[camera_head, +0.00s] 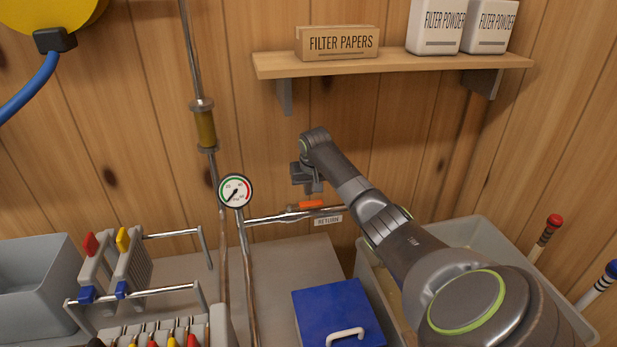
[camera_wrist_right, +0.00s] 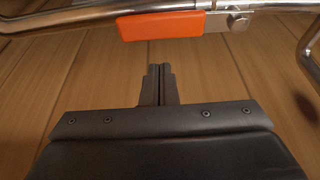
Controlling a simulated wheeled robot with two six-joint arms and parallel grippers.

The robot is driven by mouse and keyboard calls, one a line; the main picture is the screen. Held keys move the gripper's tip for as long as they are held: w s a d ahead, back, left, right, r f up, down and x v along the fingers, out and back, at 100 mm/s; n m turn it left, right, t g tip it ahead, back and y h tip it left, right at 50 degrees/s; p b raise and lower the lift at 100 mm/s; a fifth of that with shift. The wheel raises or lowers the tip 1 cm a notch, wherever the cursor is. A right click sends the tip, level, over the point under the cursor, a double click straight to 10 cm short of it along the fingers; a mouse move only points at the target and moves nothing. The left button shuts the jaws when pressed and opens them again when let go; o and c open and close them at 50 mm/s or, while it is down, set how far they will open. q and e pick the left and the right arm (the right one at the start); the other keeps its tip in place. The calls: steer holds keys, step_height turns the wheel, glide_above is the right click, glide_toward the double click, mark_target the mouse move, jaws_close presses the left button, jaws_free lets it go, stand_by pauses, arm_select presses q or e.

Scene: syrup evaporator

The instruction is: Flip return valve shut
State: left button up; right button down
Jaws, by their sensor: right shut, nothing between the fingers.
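The return valve's orange lever (camera_head: 311,204) is on a thin metal pipe (camera_head: 265,220) against the wood wall, above a "RETURN" label (camera_head: 328,221). The lever lies roughly along the pipe. My right gripper (camera_head: 314,189) is shut and empty, its fingers pointing down just above the lever in the head view. In the right wrist view the closed fingertips (camera_wrist_right: 160,68) end short of the orange lever (camera_wrist_right: 160,26), with a visible gap in the picture. A metal bolt (camera_wrist_right: 238,21) shows at the lever's right end there. My left gripper is not in view.
A round pressure gauge (camera_head: 235,191) stands left of the valve on upright pipes. A shelf (camera_head: 400,62) with filter papers and powder jugs hangs above. Below are a blue box (camera_head: 325,305), a filter press (camera_head: 130,270) and a grey bin (camera_head: 470,228).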

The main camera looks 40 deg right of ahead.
mark_target(305, 204)
steer(key=shift+s+a+r+p, duration=0.1)
steer(key=shift+s+a+p, duration=0.25)
steer(key=shift+s, duration=0.3)
steer(key=shift+s+a+p, duration=0.25)
steer(key=shift+s+a, duration=0.1)
steer(key=shift+s, duration=0.25)
